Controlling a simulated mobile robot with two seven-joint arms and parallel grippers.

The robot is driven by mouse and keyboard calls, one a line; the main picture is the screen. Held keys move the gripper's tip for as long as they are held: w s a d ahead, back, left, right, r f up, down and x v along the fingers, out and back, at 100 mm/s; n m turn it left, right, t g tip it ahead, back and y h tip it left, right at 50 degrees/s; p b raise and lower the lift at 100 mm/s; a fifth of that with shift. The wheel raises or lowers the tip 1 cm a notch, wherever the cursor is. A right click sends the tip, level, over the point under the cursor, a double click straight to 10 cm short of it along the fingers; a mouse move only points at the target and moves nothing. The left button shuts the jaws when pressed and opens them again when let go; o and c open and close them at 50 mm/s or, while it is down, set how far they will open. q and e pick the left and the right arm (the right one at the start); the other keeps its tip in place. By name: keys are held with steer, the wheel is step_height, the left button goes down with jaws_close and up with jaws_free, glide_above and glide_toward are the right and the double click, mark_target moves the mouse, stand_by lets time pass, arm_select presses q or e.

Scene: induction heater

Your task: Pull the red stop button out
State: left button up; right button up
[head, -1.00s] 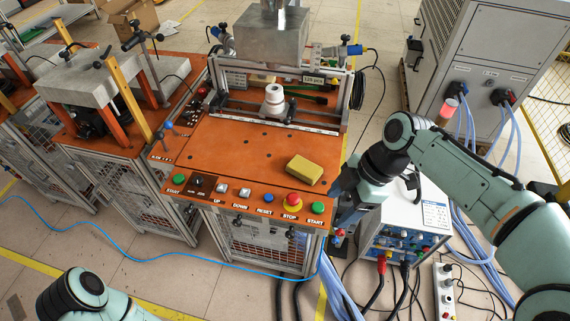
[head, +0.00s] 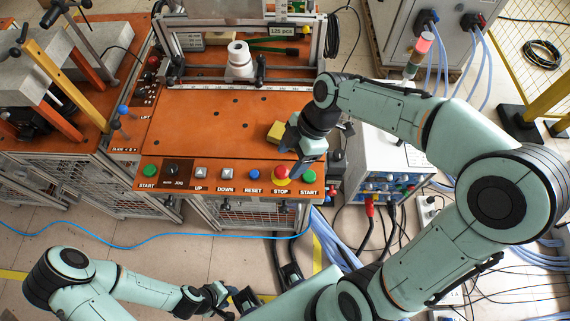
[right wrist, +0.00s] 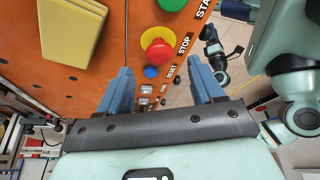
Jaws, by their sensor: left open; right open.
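The red stop button (head: 281,173) with its yellow collar sits on the orange front panel, between the blue reset button and the right green start button. It also shows in the right wrist view (right wrist: 158,52), just beyond the fingertips and between their lines. My right gripper (head: 302,166) is at the panel just right of the stop button, partly hidden by its own wrist. In the right wrist view its two blue fingers (right wrist: 163,80) are spread, with nothing held. My left gripper (head: 238,298) is low in front of the machine, open, away from the panel.
A yellow block (head: 275,132) lies on the orange tabletop behind the stop button. A green start button (head: 308,176) and a blue reset button (head: 254,174) flank the stop button. A grey control box (head: 372,160) with cables stands to the right.

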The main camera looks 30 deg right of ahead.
mark_target(282, 170)
steer(key=shift+x, duration=2)
jaws_close()
steer(key=shift+w+r, duration=0.15)
steer(key=shift+r, duration=0.55)
jaws_free()
steer(key=v, duration=1.3)
steer(key=shift+p, duration=0.4)
steer(key=shift+r, duration=0.15)
